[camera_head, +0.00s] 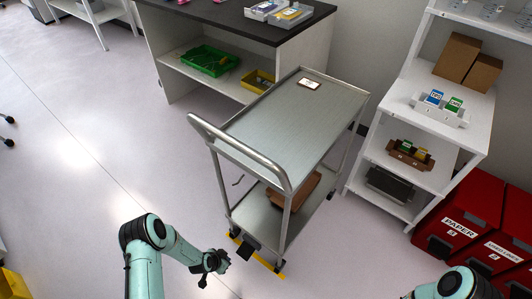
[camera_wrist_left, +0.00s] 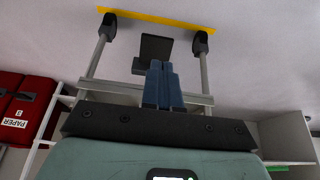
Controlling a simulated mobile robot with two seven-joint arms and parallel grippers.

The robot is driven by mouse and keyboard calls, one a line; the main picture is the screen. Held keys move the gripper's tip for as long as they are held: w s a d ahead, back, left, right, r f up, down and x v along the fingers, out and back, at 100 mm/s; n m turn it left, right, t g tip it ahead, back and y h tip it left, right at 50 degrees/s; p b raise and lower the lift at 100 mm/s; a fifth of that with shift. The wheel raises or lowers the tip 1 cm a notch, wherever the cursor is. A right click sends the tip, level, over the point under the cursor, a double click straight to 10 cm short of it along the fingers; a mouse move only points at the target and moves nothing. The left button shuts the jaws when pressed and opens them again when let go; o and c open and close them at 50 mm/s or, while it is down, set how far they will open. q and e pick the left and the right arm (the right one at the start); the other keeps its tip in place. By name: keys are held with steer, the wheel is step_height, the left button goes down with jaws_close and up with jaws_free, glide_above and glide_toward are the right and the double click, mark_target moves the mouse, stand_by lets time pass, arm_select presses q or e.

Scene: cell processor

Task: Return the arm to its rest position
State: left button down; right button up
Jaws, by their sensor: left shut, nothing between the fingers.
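My left arm comes in at the bottom left of the head view. Its gripper (camera_head: 222,262) hangs over the floor, to the left of the metal cart and apart from it. In the left wrist view the two blue fingers of the gripper (camera_wrist_left: 162,84) are together with nothing between them. My right arm shows only as a teal link at the bottom right of the head view; its gripper is out of view.
A metal cart (camera_head: 259,129) with a small white item (camera_head: 310,84) on top stands ahead. A dark-topped bench (camera_head: 275,34) is behind it. White shelves (camera_head: 468,96) and red bins (camera_head: 462,222) stand at right. Floor at left is clear.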

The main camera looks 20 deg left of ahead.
arm_select(q)
steer(key=s+d+r+n+g, duration=0.3)
steer(key=s+d+r+n, duration=0.7)
steer(key=s, duration=0.4)
steer(key=s+d+r+g+h+p, duration=0.1)
steer(key=s+d+r+p, duration=0.1)
steer(key=r+p, duration=0.7)
steer(key=s+d+r+m+g+p, duration=0.1)
steer(key=s+r+p, duration=0.3)
steer(key=r+p, duration=0.4)
steer(key=shift+d+r+h+p, duration=0.35)
steer(key=shift+r+h, duration=0.05)
steer(key=shift+r, duration=0.1)
arm_select(e)
steer(key=s+a+r+g, duration=0.1)
steer(key=s+r, duration=0.2)
steer(key=r, duration=0.6)
steer(key=s+a+r+g+y, duration=0.1)
steer(key=s+a+r, duration=0.1)
steer(key=r, duration=0.7)
steer(key=shift+s+n+g, duration=0.3)
steer(key=shift+s+g, duration=0.1)
steer(key=shift+s, duration=0.05)
arm_select(q)
steer(key=shift+s, duration=0.1)
arm_select(e)
steer(key=shift+s+f, duration=0.1)
